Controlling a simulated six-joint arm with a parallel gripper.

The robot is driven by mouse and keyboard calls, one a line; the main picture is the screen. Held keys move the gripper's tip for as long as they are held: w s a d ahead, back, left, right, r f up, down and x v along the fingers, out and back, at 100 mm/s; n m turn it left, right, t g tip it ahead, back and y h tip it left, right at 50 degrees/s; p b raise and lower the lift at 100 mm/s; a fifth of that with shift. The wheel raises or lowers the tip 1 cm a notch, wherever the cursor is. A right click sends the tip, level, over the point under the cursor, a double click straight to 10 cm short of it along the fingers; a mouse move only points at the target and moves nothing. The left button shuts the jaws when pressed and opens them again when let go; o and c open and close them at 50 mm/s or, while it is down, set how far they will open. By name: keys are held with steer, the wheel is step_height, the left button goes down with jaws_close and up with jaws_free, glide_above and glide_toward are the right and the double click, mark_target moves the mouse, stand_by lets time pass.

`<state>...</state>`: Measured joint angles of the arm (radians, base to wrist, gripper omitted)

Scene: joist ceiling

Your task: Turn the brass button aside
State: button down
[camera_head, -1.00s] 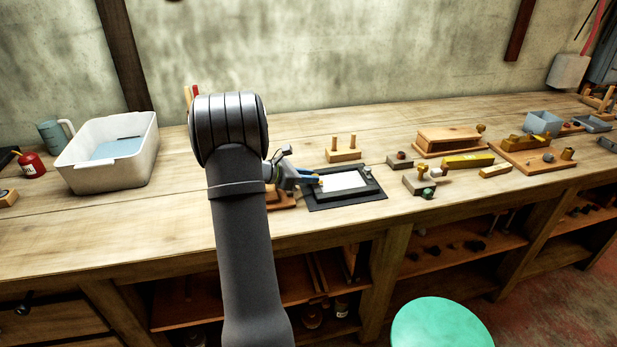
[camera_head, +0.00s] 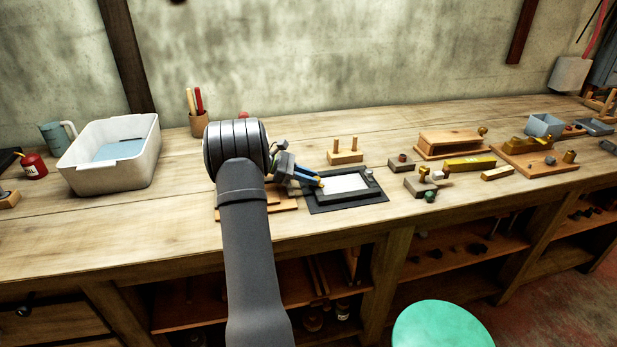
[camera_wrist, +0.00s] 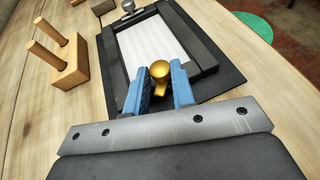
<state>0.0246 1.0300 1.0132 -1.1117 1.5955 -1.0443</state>
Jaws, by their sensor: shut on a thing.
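The brass button (camera_wrist: 159,71) is a small rounded gold knob at the near edge of a dark frame (camera_wrist: 204,51) around a white panel (camera_wrist: 150,45). My gripper (camera_wrist: 159,83) has its blue jaws on either side of the button and is shut on it. A silver knob (camera_wrist: 128,6) sits at the frame's far edge. In the head view, my gripper (camera_head: 320,181) reaches the left end of the dark frame (camera_head: 345,194); the button cannot be made out there.
The frame lies on a black mat (camera_head: 378,195) on the wooden bench. A two-peg block (camera_head: 345,157) stands behind it. Small blocks with knobs (camera_head: 424,186) are to the right. A white tub (camera_head: 108,177) and a pencil cup (camera_head: 199,123) are at left.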

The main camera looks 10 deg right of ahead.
steer(key=c, duration=1.2)
jaws_free()
steer(key=v, duration=0.7)
steer(key=shift+w+a+r, duration=0.1)
steer(key=shift+a, duration=0.1)
